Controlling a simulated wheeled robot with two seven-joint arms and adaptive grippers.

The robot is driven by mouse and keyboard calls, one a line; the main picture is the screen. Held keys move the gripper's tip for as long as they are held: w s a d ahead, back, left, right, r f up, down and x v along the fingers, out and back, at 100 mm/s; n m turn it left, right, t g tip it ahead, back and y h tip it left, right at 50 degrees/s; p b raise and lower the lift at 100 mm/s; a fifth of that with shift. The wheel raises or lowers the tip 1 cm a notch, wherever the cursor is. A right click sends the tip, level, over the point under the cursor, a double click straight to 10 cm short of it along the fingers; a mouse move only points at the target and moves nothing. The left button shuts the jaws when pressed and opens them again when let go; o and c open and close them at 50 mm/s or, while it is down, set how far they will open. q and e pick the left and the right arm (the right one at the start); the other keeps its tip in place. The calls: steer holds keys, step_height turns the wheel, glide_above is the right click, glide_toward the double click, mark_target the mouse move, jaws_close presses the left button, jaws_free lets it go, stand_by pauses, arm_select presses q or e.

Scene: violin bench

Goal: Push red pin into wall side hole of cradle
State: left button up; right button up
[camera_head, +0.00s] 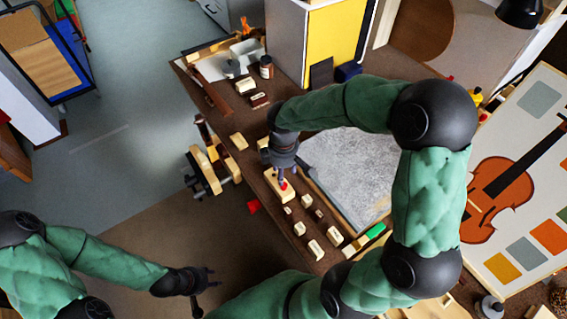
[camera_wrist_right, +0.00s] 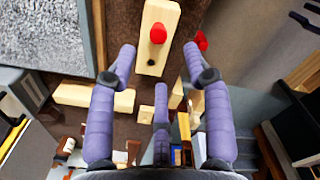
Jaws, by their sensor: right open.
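The pale wooden cradle block (camera_head: 272,181) lies on the brown bench below my right gripper. A red pin (camera_head: 284,186) shows at this block. In the right wrist view the red pin (camera_wrist_right: 158,33) stands on the top face of the cradle block (camera_wrist_right: 152,58); how deep it sits cannot be told. My right gripper (camera_wrist_right: 159,68) has its purple fingers spread, with nothing between them, and the pin lies beyond the fingertips. My left gripper (camera_head: 208,281) is open and empty, low at the left, away from the bench.
Several small pale blocks (camera_head: 314,248) lie along the bench's front. A red piece (camera_head: 253,207) shows beside the bench edge. A violin board (camera_head: 500,190) stands at the right. Floor space is free at the left.

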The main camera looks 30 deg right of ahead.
mark_target(284, 188)
step_height(284, 188, down, 8)
steer(key=b, duration=0.2)
steer(key=shift+w+b, duration=0.1)
steer(key=shift+b, duration=0.3)
jaws_close()
stand_by(0.4)
